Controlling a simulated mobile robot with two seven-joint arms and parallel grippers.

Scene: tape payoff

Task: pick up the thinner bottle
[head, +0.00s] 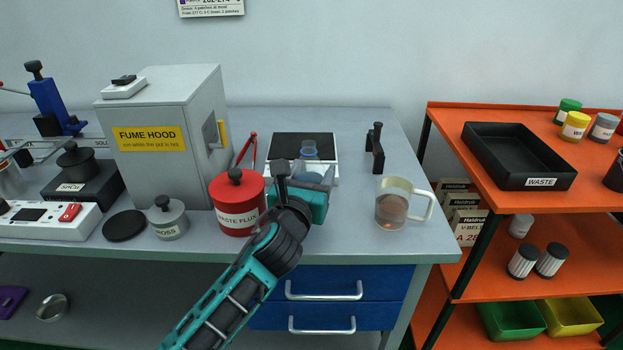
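No bottle labelled thinner can be made out. My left gripper (305,174) reaches over the front of the bench from below, pointing toward the back. Its two fingers look spread apart, with nothing clearly held. My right gripper is not in view.
A red waste flux pot (236,214) stands close left of the gripper. The grey fume hood (168,130) is behind it. A black stand (375,148) is at the back right. An orange shelf (445,116) holds a black waste tray (480,158) and several jars.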

